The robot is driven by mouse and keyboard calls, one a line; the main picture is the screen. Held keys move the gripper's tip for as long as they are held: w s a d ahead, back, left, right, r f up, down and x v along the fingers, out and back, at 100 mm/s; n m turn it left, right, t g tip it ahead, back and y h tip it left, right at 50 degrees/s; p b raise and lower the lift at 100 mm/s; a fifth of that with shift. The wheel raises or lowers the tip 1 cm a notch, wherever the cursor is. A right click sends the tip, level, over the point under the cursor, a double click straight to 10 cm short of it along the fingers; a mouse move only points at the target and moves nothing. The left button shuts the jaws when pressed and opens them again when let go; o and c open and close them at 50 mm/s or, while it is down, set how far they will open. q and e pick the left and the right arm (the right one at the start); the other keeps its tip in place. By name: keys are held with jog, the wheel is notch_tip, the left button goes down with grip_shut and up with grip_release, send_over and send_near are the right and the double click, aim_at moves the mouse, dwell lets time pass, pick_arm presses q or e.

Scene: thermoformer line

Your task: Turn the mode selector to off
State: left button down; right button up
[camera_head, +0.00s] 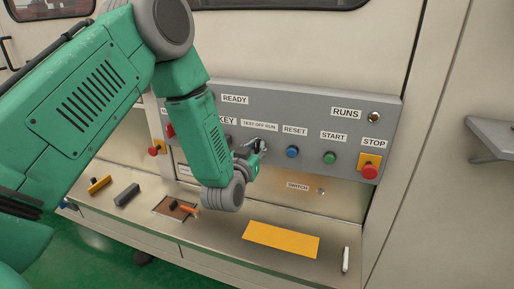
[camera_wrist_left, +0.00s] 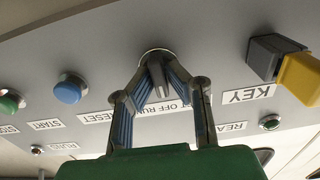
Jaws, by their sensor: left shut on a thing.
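The mode selector (camera_wrist_left: 158,76) is a grey knob on a round base, on the grey control panel (camera_head: 217,90) by the label TEST OFF RUN (camera_head: 259,126). My left gripper (camera_head: 258,148) is at the selector in the head view, and its wrist and fingers mostly hide the knob there. In the left wrist view my left gripper (camera_wrist_left: 157,80) has its two fingertips closed on both sides of the knob. The view is turned over, so the label reads upside down and is partly covered by the fingers. I cannot tell which position the knob points to. My right gripper is not in view.
A blue reset button (camera_head: 292,152), a green start button (camera_head: 330,158) and a red stop button (camera_head: 369,171) lie right of the selector. A grey and yellow key block (camera_wrist_left: 280,58) is close by. The ledge below holds a yellow plate (camera_head: 281,240) and several small items.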

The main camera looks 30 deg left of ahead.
pick_arm(q)
jog(key=c, duration=1.7)
grip_release()
jog(key=shift+s+f, duration=0.1)
jog(key=shift+f, duration=0.15)
jog(key=shift+c, duration=0.2)
jog(key=shift+o, duration=0.7)
jog(key=shift+r, duration=0.1)
jog(key=shift+s, duration=0.15)
jog(key=v, duration=1.1)
jog(key=shift+s, duration=0.25)
